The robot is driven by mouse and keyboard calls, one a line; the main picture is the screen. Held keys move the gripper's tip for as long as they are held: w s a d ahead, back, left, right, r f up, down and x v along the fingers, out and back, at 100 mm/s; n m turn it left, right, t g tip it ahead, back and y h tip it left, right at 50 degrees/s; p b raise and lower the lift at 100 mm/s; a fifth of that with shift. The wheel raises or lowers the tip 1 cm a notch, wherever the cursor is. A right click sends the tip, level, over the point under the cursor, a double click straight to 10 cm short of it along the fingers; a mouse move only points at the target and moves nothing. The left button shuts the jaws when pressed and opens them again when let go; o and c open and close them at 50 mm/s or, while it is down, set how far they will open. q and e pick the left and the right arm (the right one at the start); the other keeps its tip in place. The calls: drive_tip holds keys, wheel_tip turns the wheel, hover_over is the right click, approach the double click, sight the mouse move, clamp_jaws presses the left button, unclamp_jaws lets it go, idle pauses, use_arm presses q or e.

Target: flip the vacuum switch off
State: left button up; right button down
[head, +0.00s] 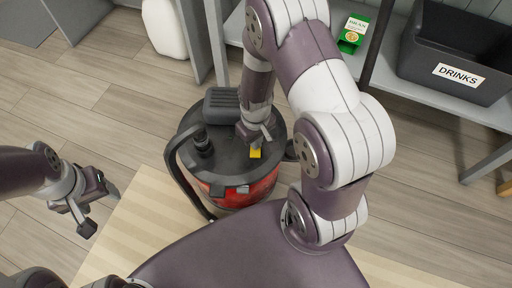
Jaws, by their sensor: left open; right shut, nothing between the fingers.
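The vacuum (240,194) stands on the floor in the middle of the head view, with a dark grey lid, a red body and a black hose on its left side. A small yellow switch (255,153) shows on top of the lid. My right gripper (253,140) is shut and empty, with its fingertips right by the switch; whether they touch cannot be told. The gripper hides part of the lid around the switch, and the switch position is unclear. My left gripper (95,205) is open and empty, left of the vacuum and apart from it.
A grey shelf unit (440,95) stands at the back right, holding a black bin labelled DRINKS (455,60) and a green box (353,35). A white container (164,28) stands at the back. A beige mat (130,225) lies on the wood floor. Floor at left is clear.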

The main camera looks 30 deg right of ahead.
wheel_tip(320, 180, up, 7)
drive_tip(key=p, duration=0.7)
drive_tip(key=shift+p, duration=0.4)
